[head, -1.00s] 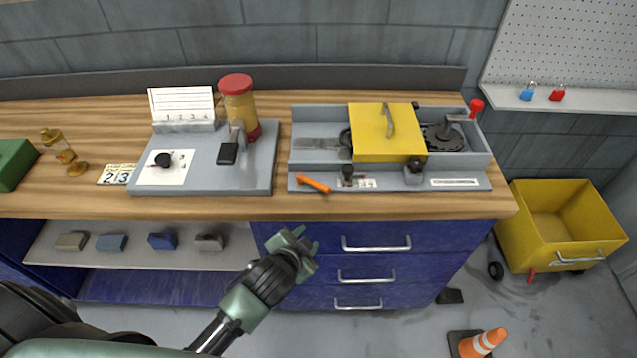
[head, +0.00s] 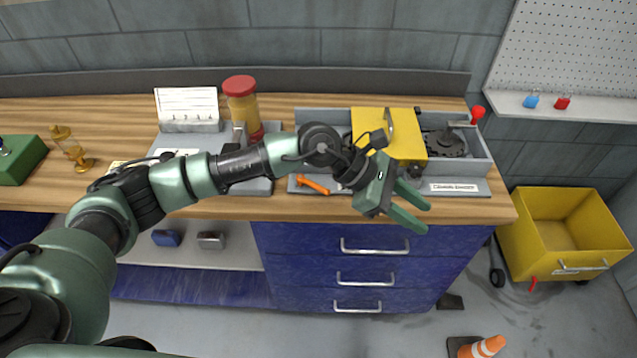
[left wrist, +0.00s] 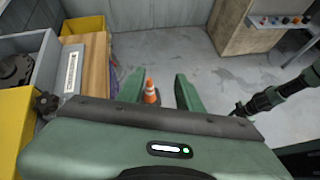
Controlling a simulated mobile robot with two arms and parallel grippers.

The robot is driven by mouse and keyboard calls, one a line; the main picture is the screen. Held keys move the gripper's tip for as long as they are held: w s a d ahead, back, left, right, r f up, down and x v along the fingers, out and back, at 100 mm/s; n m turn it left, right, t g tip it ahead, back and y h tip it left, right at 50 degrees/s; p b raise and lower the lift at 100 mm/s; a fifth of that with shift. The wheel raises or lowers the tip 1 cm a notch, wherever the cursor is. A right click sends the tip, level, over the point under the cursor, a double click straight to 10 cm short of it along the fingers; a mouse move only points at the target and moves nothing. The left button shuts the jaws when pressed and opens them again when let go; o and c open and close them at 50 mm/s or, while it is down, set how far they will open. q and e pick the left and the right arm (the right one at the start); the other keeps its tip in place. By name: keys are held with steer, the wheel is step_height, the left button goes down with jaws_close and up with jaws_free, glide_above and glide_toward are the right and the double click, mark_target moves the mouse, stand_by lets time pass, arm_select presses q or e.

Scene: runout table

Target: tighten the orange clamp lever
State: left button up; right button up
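The orange clamp lever (head: 313,184) lies along the front face of the grey fixture (head: 473,187), at its left end. Part of it shows just left of my left wrist in the head view. My left gripper (head: 426,217) is at the table's front edge, to the right of the lever, with its fingers pointing right and apart. Nothing is between the fingers. In the left wrist view the two fingers (left wrist: 159,92) are also spread, pointing away from the lever, which is out of that view.
A yellow cover (head: 408,139) with a handle sits on the fixture. A black knob (left wrist: 46,103) is close by my left wrist. A red-capped jar (head: 243,108) stands behind my left forearm. Floor space is open past the table's right end, with a yellow bin (head: 530,258) and cone (head: 484,347).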

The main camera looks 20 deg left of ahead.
arm_select(q)
steer(key=w+a+f+m+y, duration=0.1)
steer(key=w+a+f+y, duration=0.2)
steer(key=a, duration=0.4)
steer(key=w+a+f+m+y, duration=0.1)
steer(key=w+a+m+y, duration=0.2)
steer(key=a, duration=0.4)
steer(key=t+y, duration=0.1)
steer(key=y, duration=0.4)
glide_above(319, 186)
steer(key=s, duration=0.2)
steer(key=shift+n+h, duration=0.3)
steer(key=shift+n, duration=0.1)
steer(key=f+p, duration=0.1)
steer(key=w+f, duration=0.1)
steer(key=f, duration=0.1)
steer(key=f+p, duration=0.1)
steer(key=f, duration=0.1)
steer(key=shift+w+a+f+p, duration=0.1)
steer(key=shift+w+a+p, duration=0.05)
steer(key=shift+w+p, duration=0.15)
steer(key=shift+f, duration=0.5)
jaws_close()
steer(key=shift+w, duration=0.1)
